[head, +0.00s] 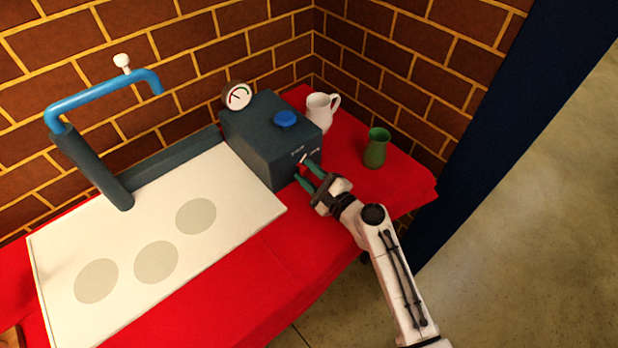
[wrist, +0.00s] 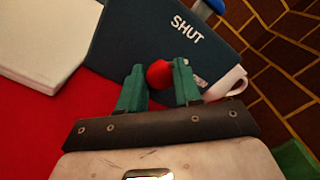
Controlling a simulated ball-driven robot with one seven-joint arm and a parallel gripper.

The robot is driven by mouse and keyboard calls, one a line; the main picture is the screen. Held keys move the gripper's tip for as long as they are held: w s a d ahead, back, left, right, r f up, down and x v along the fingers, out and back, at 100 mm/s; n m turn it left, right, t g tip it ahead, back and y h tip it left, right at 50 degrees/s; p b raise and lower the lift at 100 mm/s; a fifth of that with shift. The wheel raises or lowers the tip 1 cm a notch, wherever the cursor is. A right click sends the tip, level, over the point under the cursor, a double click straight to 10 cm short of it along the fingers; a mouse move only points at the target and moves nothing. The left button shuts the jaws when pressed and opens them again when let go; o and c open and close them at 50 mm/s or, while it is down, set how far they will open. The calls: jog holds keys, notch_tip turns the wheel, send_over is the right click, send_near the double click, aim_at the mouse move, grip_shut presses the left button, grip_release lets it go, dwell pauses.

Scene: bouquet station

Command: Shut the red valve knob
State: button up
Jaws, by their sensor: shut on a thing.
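The red valve knob (wrist: 159,74) is on the front of a dark grey box (head: 262,150), under a white SHUT label in the wrist view. My gripper (wrist: 159,84) has its two green fingers around the knob, one on each side, and is shut on it. In the head view my gripper (head: 306,174) reaches the box's front face from the lower right. The knob is mostly hidden there by the fingers. I cannot tell which way the knob is turned.
A blue knob (head: 286,119) and a gauge (head: 239,95) are on the box. A white jug (head: 321,112) and a green vase (head: 376,148) stand to its right on the red cloth (head: 262,257). A white board with grey circles (head: 60,247) and a blue pipe (head: 102,92) are to its left.

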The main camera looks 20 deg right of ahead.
jog(key=n+b, duration=0.2)
jog(key=n, duration=0.1)
jog(key=n+b, duration=0.1)
jog(key=shift+f+n, duration=0.3)
jog(key=n+b, duration=0.3)
jog(key=n, duration=0.1)
jog(key=shift+a, duration=0.1)
jog(key=shift+s+r+n, duration=0.1)
jog(key=shift+n, duration=0.2)
jog(key=o, duration=1)
jog(key=b+v, duration=0.1)
jog(key=v, duration=0.9)
jog(key=shift+s+r, duration=0.1)
jog(key=shift+s, duration=0.25)
